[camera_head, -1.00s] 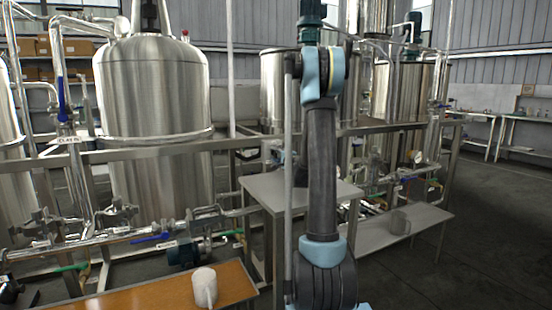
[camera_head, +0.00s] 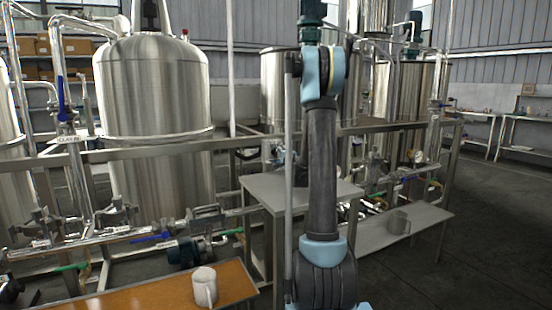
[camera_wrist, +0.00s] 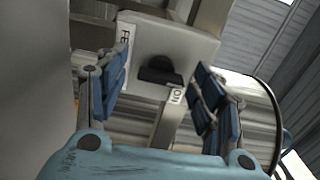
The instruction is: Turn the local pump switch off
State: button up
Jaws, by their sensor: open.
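In the wrist view the pump switch is a dark knob (camera_wrist: 162,72) on a pale box (camera_wrist: 192,48). A label with partly readable letters is on the left of the box face, and a label reading like "ON" is just below and right of the knob. My gripper (camera_wrist: 158,98) is open, with one blue-padded finger on each side of the knob. The knob lies between and beyond the fingers; I cannot tell whether they touch it. In the head view my arm hides the switch and my gripper does not show.
A grey side table (camera_head: 262,187) stands by my arm. A white mug (camera_head: 204,286) is on the orange-topped bench (camera_head: 150,297) at the front left. Steel tanks (camera_head: 155,90) and pipes stand behind. Floor at far right is clear.

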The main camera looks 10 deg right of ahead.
jog(key=shift+d, duration=0.1)
jog(key=shift+s+d, duration=0.1)
jog(key=shift+s, duration=0.2)
jog(key=v, duration=1.1)
jog(key=shift+s, duration=0.1)
